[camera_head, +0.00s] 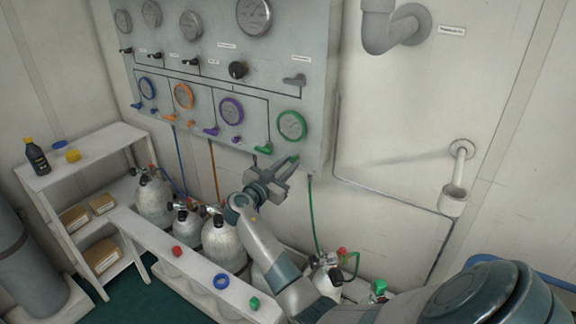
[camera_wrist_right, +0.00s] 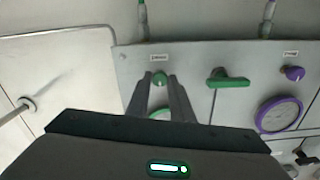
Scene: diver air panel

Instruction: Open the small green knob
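The small green knob (camera_wrist_right: 159,79) sits on the panel below the green-rimmed gauge (camera_head: 292,125). In the right wrist view, which is upside down, it shows between the two fingertips of my right gripper (camera_wrist_right: 160,76). The fingers are parted, with a narrow gap on each side of the knob; I cannot tell how deep they reach around it. In the head view my right gripper (camera_head: 279,169) is at the panel's lower edge and mostly hides the knob. My left gripper is not in view.
A green lever handle (camera_head: 263,149) is beside the knob, also in the wrist view (camera_wrist_right: 228,80). A purple knob (camera_wrist_right: 293,73) and purple gauge (camera_wrist_right: 279,114) are further along. Gas cylinders (camera_head: 222,243) stand below behind a white rail.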

